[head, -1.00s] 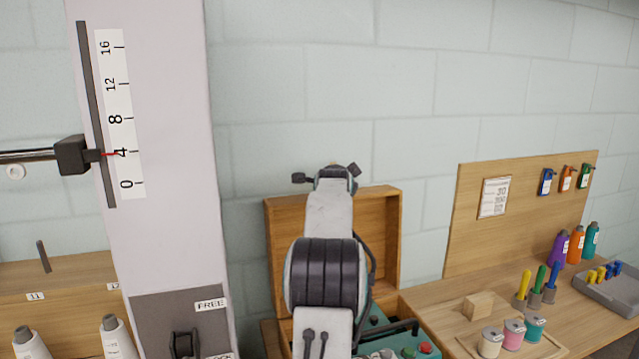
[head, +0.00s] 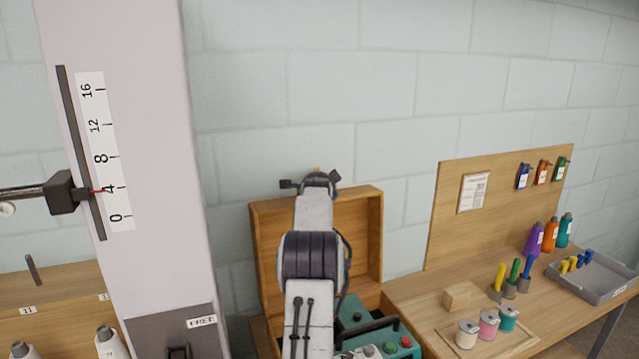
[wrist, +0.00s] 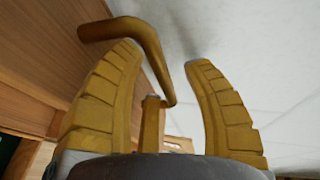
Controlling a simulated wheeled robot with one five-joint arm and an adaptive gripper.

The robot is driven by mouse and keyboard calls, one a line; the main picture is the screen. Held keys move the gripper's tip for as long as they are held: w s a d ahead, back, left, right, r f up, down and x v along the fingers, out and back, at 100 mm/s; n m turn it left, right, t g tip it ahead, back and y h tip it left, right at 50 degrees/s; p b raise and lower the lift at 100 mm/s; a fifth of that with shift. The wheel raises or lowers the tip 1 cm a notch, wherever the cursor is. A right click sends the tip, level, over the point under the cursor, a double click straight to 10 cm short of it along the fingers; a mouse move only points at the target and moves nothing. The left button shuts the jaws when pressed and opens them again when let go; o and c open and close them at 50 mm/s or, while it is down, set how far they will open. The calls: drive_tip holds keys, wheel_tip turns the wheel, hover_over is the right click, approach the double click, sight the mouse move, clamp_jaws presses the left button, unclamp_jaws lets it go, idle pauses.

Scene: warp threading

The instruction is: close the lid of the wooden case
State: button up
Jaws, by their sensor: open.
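The wooden case stands with its lid (head: 368,215) raised and tilted up near the wall. My arm reaches up in front of the lid and hides its middle. My gripper (head: 318,180) is at the lid's top edge, its fingers spread. A small piece of brass (head: 316,169) shows just above it. In the wrist view my open gripper (wrist: 163,55) has a bent brass bar (wrist: 125,28), apparently the lid's handle, running past the left fingertip and down between the fingers. Whether they touch it I cannot tell. The lid's wood (wrist: 35,75) shows at left.
A teal box with coloured buttons (head: 378,335) sits at the case's front right. A wooden bench (head: 420,290) at right holds spools, pens, bottles and a grey tray (head: 600,280). A pale column (head: 130,130) stands at left.

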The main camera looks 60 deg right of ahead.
drive_tip(key=shift+c, duration=0.2)
clamp_jaws()
idle(0.4)
